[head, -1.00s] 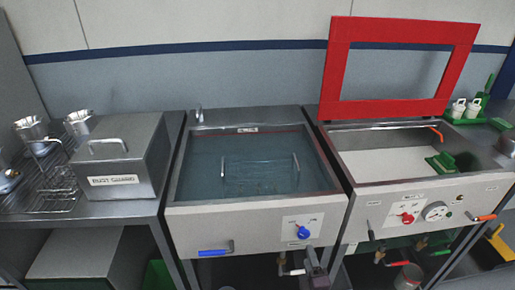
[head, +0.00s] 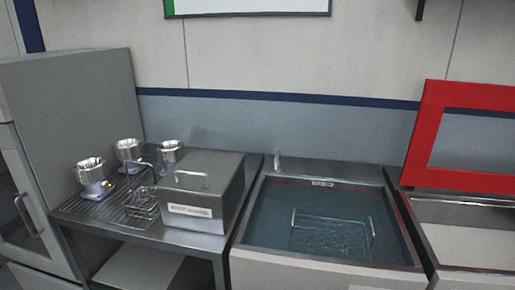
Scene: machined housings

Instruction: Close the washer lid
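The red-framed lid (head: 412,152) stands raised at the back of the right-hand washer basin (head: 470,240), and both are cut off by the right edge of the head view. The lid has a large opening in its middle. A second basin (head: 255,225) in the centre is open and full of water, with a wire basket (head: 330,235) sunk in it. I see no lid on this one. Neither of my grippers is in view.
Left of the basins, a steel bench (head: 205,240) carries a labelled steel box (head: 205,190) with a top handle, a small wire rack (head: 141,205) and several metal housings. A grey cabinet (head: 85,110) stands at the far left.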

